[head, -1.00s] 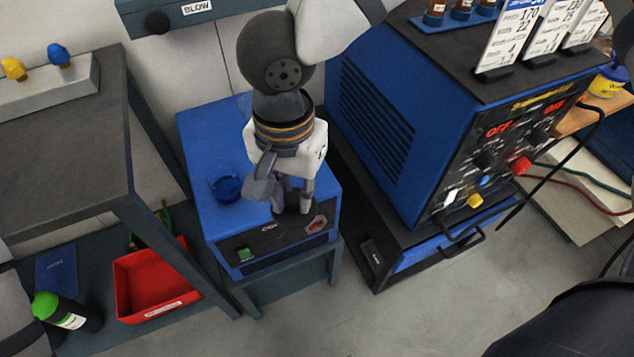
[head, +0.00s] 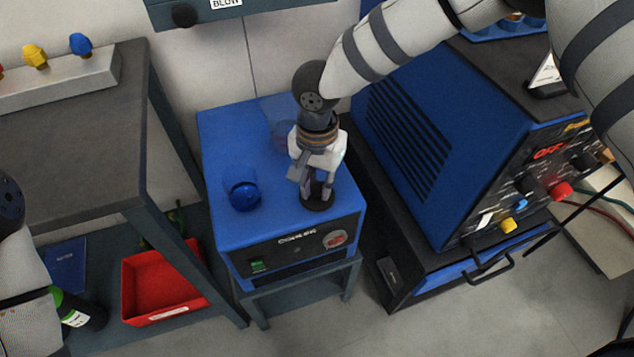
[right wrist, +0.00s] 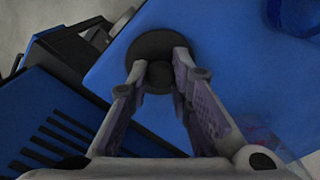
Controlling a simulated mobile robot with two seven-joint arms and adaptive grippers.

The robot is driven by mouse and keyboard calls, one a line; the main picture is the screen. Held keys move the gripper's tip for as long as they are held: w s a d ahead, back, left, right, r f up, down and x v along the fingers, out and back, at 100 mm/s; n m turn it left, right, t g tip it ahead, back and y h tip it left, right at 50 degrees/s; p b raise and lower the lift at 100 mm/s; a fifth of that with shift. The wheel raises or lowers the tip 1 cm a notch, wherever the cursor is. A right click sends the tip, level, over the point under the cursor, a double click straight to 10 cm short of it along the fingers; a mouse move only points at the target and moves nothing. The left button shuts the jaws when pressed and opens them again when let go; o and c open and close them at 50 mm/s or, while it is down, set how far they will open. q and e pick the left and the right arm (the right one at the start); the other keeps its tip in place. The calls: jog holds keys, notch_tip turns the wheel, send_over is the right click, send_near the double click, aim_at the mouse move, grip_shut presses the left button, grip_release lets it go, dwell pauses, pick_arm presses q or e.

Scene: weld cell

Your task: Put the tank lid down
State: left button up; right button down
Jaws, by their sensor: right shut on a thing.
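The tank lid is a dark round disc (head: 318,204) with a knob in its middle. It is over the front right part of the blue cooler's top (head: 222,142), close to the surface; I cannot tell whether it touches. My right gripper (head: 317,192) points down from above and is shut on the lid's knob. In the right wrist view the two fingers (right wrist: 160,70) sit on either side of the knob, with the lid (right wrist: 151,49) flat against the blue background. My left gripper is out of view.
A blue welding power unit (head: 415,140) stands close on the right. A dark table (head: 70,150) is on the left, with a red bin (head: 165,285) and a green-capped bottle (head: 80,310) on its lower shelf.

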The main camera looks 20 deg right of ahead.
aim_at(317, 188)
jog(key=shift+f, duration=0.25)
jog(key=c, duration=1.5)
grip_release()
jog(key=shift+r, duration=0.1)
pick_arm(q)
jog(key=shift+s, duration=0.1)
pick_arm(e)
jog(key=shift+o, duration=0.2)
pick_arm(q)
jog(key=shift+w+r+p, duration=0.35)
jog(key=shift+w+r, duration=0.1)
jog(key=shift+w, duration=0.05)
pick_arm(e)
notch_tip(317, 188, up, 12)
jog(key=shift+r, duration=0.2)
